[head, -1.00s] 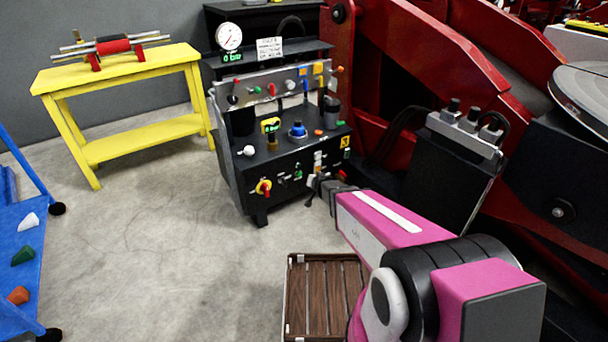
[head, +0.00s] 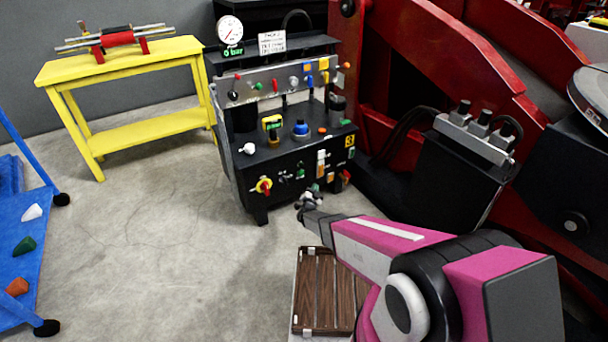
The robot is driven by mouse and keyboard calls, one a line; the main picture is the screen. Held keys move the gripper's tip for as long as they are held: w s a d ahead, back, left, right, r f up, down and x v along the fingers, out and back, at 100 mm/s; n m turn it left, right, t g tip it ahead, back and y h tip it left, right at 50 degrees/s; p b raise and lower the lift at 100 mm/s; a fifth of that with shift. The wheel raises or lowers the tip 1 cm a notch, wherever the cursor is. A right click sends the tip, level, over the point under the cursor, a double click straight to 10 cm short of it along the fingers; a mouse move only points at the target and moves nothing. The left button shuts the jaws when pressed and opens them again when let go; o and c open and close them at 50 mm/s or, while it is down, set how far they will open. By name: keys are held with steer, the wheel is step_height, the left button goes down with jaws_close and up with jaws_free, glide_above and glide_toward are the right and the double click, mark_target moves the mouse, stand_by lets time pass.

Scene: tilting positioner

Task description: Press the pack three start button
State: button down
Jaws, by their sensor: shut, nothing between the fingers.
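The black pack (head: 285,195) with a yellow 3 label (head: 350,141) stands ahead, left of the red machine. Another green control (head: 315,187) shows just above my gripper. I cannot read which one is marked start.
A gauge (head: 230,30) above the pack has a green 0 bar display. A slatted wooden platform (head: 322,290) lies below my arm. The red machine (head: 420,50) closes off the right. A yellow bench (head: 130,65) and blue rack (head: 20,235) stand left, with clear floor between.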

stand_by(0.4)
steer(key=w+a, duration=0.5)
steer(key=w, duration=0.2)
steer(key=shift+w, duration=0.15)
stand_by(2.2)
steer(key=shift+w+a, duration=0.2)
steer(key=shift+w, duration=0.15)
steer(key=shift+w+a, duration=0.25)
steer(key=shift+w, duration=0.1)
stand_by(0.8)
stand_by(0.4)
steer(key=shift+s+d, duration=0.5)
steer(key=shift+s, duration=0.25)
steer(key=shift+s+d, duration=0.7)
steer(key=shift+s, duration=0.35)
steer(key=shift+s+d, duration=0.7)
steer(key=shift+s, duration=0.3)
